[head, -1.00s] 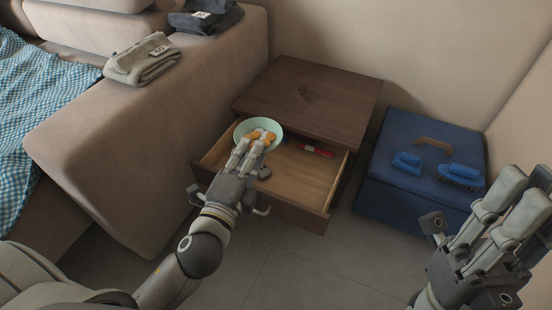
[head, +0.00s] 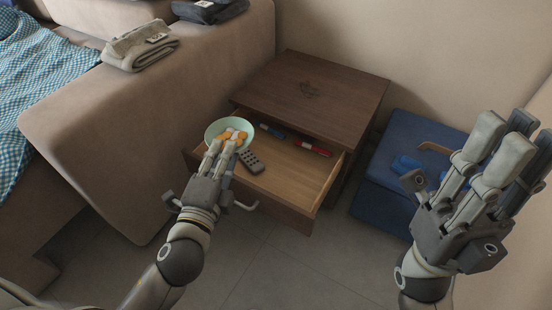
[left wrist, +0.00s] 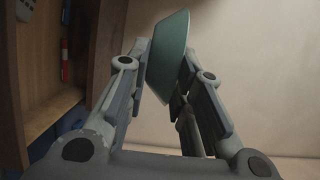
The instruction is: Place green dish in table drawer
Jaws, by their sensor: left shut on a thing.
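The green dish (head: 213,129) is a pale green bowl with orange pieces in it, in the head view. My left gripper (head: 225,150) is shut on its near rim and holds it over the left end of the open table drawer (head: 295,185). I cannot tell whether the dish touches the drawer's left wall. In the left wrist view the dish (left wrist: 168,55) is seen edge-on, tilted in that picture, between the fingers. My right gripper (head: 505,145) is raised at the right, fingers apart and empty, away from the drawer.
The drawer holds a grey remote (head: 251,161), a blue item (head: 272,131) and a red item (head: 312,148). Its right part is bare. The brown table top (head: 315,95) is above and behind. A sofa arm (head: 150,110) stands left, a blue box (head: 385,195) right.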

